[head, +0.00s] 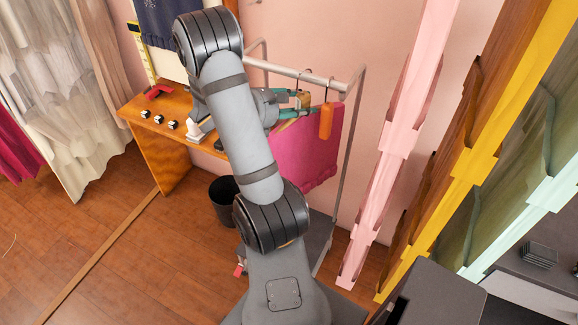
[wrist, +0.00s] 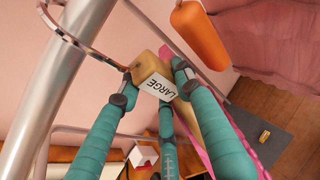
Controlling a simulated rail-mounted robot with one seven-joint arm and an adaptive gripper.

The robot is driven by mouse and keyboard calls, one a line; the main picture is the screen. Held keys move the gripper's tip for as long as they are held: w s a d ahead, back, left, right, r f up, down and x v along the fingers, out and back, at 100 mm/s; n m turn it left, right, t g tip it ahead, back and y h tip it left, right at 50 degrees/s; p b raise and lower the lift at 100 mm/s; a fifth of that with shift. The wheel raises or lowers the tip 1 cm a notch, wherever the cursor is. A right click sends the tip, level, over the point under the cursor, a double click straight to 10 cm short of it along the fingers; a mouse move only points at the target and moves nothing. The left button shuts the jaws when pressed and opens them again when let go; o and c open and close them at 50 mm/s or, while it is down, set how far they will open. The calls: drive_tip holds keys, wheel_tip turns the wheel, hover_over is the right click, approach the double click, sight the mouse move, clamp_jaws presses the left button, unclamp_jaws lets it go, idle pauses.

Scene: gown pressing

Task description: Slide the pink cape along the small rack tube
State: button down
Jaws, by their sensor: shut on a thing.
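The pink cape (head: 312,150) hangs below the small rack tube (head: 290,70), near its right end. My gripper (head: 300,104) has teal fingers and is shut on the cape's hanger (wrist: 152,72), at a tan block labelled "LARGE" in the wrist view. The hanger's hook (wrist: 72,45) curves around the tube, which also shows in the wrist view (wrist: 58,75). Only a narrow pink edge of the cape shows behind the fingers there. My arm hides part of the cape's left side in the head view.
An orange hanging piece (head: 326,121) is close right of the gripper. The rack's upright (head: 350,160) stands at the tube's right end. A wooden desk (head: 160,115) is left, a black bin (head: 222,200) below. Tall pink (head: 400,130) and yellow (head: 480,150) panels stand right.

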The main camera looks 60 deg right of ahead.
drive_tip(key=shift+f, duration=0.15)
drive_tip(key=c, duration=1.2)
unclamp_jaws()
drive_tip(key=shift+o, duration=1.4)
drive_tip(key=shift+o, duration=1.3)
drive_tip(key=shift+p+v, duration=0.35)
drive_tip(key=shift+v, duration=1)
drive_tip(key=shift+a, duration=0.15)
